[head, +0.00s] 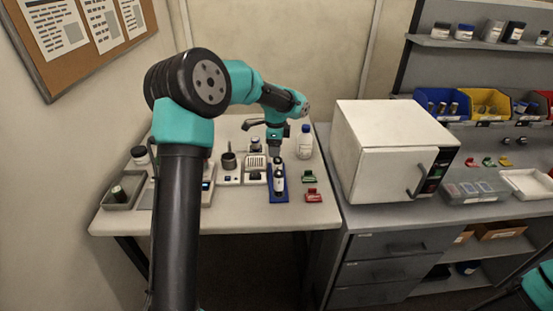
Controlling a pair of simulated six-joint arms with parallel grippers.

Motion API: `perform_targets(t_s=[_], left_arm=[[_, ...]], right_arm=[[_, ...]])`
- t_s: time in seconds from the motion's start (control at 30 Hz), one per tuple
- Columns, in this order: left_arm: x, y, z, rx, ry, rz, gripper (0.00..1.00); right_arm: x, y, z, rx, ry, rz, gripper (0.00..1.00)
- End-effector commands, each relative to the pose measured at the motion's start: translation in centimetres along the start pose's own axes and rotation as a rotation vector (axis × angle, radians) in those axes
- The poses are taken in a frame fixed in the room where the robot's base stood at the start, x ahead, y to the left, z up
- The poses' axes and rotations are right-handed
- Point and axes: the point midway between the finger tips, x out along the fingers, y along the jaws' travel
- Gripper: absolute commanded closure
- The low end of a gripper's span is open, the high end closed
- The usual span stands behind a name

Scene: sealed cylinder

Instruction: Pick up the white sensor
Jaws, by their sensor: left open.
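My left gripper (275,151) points down over the back middle of the white table. It is open, but its fingertips are small and hard to make out. Just below and in front of it, a blue holder (271,197) bears an upright dark and white cylinder (279,184). I cannot tell whether the fingers touch it. I cannot single out the white sensor for certain; small white devices (254,162) stand just left of the blue holder. My right gripper is out of view; only a bit of my right arm shows at the lower right.
A white bottle with a blue cap (305,142) stands right of the gripper. Green (308,177) and red (313,195) clips lie nearby. A grey tray (122,194) is at the left. A white oven (385,150) stands on the right counter. The table's front edge is clear.

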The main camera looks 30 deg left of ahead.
Motion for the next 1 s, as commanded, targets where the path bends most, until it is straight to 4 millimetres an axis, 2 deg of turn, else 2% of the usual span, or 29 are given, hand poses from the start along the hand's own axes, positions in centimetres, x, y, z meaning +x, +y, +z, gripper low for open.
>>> perform_targets(t_s=[0.1, 0.27, 0.77, 1.0], left_arm=[[1.8, 0.1, -0.2, 0.001, -0.001, 0.003, 0.37], [3.3, 0.0, -0.2, 0.001, -0.001, 0.000, 0.37], [3.4, 0.0, -0.2, 0.001, -0.001, 0.000, 0.37], [3.4, 0.0, -0.2, 0.001, -0.001, 0.000, 0.59]], right_arm=[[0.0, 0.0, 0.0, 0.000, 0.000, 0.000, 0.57], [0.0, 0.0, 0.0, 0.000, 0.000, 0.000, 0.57], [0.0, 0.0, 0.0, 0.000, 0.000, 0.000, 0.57], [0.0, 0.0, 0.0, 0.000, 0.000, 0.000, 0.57]])
